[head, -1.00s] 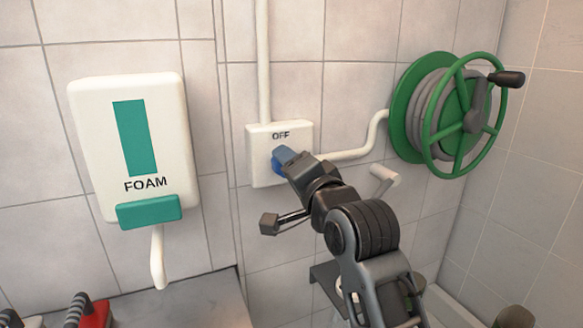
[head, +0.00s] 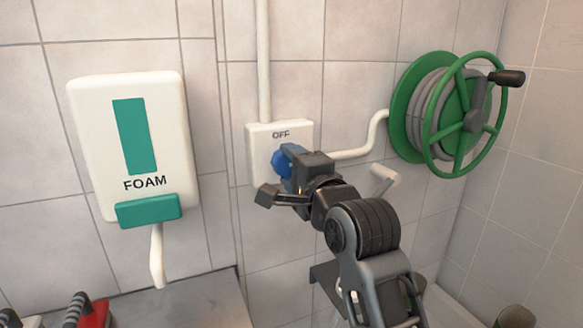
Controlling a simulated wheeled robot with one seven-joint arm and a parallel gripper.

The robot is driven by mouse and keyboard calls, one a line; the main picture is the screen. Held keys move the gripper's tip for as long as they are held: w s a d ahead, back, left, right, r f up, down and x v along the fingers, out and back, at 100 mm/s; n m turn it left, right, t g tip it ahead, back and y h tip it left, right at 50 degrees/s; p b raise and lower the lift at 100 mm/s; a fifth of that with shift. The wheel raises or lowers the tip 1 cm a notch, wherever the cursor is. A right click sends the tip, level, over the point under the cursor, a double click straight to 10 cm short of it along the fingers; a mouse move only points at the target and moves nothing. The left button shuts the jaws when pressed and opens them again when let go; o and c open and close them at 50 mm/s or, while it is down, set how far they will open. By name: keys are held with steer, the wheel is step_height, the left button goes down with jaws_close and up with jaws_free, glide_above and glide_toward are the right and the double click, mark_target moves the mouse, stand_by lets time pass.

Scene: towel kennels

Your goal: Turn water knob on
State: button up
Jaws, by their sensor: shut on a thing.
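The blue water knob (head: 281,162) sits on the front of a white wall box (head: 262,136) marked OFF at its top. My gripper (head: 287,176) is at the knob, shut on it from the lower right. The gripper hides the knob's right part, so its exact angle is hard to tell.
A white foam dispenser (head: 168,105) with a teal lever hangs on the wall to the left. A green hose reel (head: 407,115) with a crank is on the right, joined to the box by a white pipe (head: 375,135). Red-and-black items (head: 92,312) stand at the lower left.

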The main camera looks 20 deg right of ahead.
steer(key=o, duration=1.1)
steer(key=shift+c, duration=0.2)
steer(key=s+b, duration=0.1)
steer(key=s, duration=0.6)
steer(key=shift+s, duration=0.4)
steer(key=shift+f, duration=0.1)
